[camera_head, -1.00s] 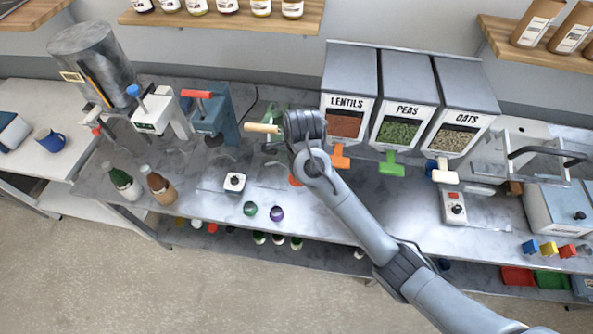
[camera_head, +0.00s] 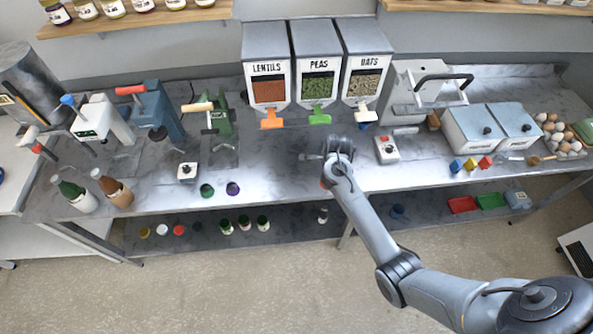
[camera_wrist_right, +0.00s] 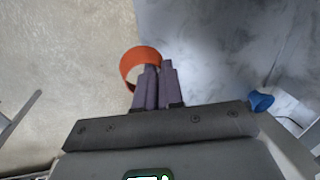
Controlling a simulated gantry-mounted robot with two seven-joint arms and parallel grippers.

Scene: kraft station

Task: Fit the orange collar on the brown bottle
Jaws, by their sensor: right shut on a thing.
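The brown bottle (camera_head: 117,192) stands upright at the left front of the grey counter, its cap pale. My right gripper (camera_head: 326,162) is over the counter front, below the peas and oats bins and well to the right of the bottle. In the wrist view my right gripper (camera_wrist_right: 158,78) has its fingers close together on the orange collar (camera_wrist_right: 131,58), an open ring. The fingers pinch the ring's wall, and most of the ring sticks out to the left of them. Only a sliver of orange shows in the head view. My left gripper is out of view.
A green bottle (camera_head: 76,194) stands just left of the brown one. Presses stand behind. The counter near my gripper is mostly clear.

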